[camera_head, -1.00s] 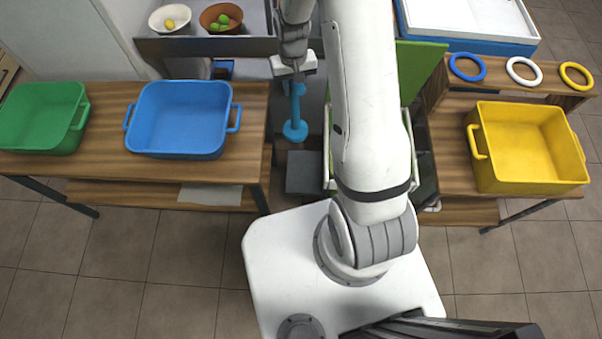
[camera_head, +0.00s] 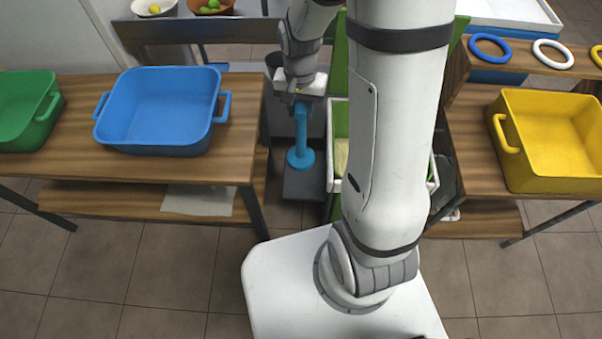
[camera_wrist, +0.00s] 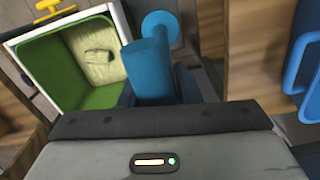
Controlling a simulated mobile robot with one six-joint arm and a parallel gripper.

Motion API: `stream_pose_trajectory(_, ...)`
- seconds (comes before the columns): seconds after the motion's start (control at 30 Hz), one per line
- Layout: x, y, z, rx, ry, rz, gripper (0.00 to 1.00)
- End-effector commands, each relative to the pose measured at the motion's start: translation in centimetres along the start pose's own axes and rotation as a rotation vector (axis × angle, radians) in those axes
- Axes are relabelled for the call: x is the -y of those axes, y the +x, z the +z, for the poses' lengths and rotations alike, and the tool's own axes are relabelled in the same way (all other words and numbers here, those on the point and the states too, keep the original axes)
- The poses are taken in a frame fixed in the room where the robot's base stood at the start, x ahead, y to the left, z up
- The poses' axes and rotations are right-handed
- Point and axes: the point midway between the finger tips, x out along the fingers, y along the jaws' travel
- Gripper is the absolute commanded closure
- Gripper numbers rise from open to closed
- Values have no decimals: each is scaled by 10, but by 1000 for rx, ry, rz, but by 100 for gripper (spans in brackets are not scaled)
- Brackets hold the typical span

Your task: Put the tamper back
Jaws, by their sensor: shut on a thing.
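The blue tamper (camera_head: 301,138) hangs upright below my gripper (camera_head: 301,98), its round foot lowest. My gripper is shut on the tamper's upper end. In the wrist view the tamper (camera_wrist: 150,72) runs away from my gripper (camera_wrist: 150,100), with its round foot at the far end. In the head view the foot shows in front of a dark grey block (camera_head: 303,184) low between the tables; I cannot tell whether they touch. The upper end of the tamper is partly hidden by my gripper.
A green-lined, white-rimmed bin (camera_wrist: 62,62) stands beside the tamper, partly hidden behind my arm in the head view. The left wooden table (camera_head: 80,155) holds a blue tub (camera_head: 165,147) and a green tub (camera_head: 25,138). A yellow tub (camera_head: 550,170) stands on the right table.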

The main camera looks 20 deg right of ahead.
Motion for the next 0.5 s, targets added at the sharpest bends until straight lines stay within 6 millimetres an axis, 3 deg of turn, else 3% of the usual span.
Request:
stream_pose_trajectory(0.23,0,44,2,6,3,3,97)
stream_pose_trajectory(0.5,0,69,1,3,1,1,97)
